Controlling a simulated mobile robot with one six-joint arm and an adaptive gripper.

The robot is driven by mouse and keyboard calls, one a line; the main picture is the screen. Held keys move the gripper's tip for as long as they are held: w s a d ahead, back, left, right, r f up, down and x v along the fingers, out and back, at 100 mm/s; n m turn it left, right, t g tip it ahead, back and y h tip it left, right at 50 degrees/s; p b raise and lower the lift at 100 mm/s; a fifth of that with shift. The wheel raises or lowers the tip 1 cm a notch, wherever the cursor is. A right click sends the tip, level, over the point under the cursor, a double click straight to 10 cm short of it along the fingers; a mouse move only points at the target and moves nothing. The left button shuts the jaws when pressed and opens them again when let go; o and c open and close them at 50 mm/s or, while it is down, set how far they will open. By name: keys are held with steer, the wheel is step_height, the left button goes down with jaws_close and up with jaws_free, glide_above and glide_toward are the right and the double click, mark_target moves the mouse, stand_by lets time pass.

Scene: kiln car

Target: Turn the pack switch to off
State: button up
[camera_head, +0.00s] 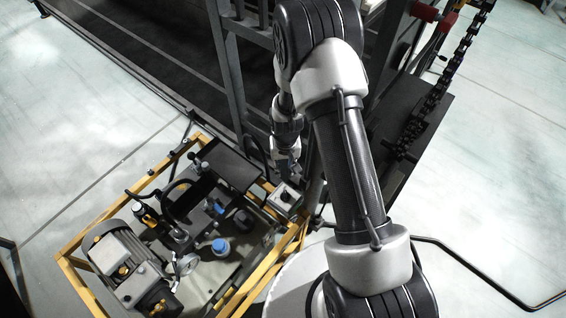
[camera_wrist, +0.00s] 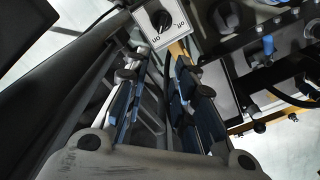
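In the wrist view the switch plate (camera_wrist: 178,44) is at the top centre, with "on" and "off" printed upside down beside a round black knob (camera_wrist: 160,19). In the head view my gripper (camera_head: 286,163) is just above the switch box, partly hidden by my arm.
The pack carries a motor (camera_head: 125,265), blue caps (camera_head: 220,246), hoses and a black plate (camera_head: 232,165) close to the switch. A dark upright post (camera_head: 228,80) stands behind my gripper. A chain (camera_head: 440,90) hangs at the right. Pale floor is clear at the left.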

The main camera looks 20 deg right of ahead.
glide_above(285, 194)
steer(key=shift+g, duration=0.3)
step_height(285, 194, down, 7)
steer(key=shift+d+f+p, duration=0.1)
steer(key=shift+f+p, duration=0.05)
steer(key=shift+p, duration=0.15)
steer(key=shift+f+b, duration=2.35)
steer(key=shift+f, duration=1.4)
steer(key=shift+f, duration=0.15)
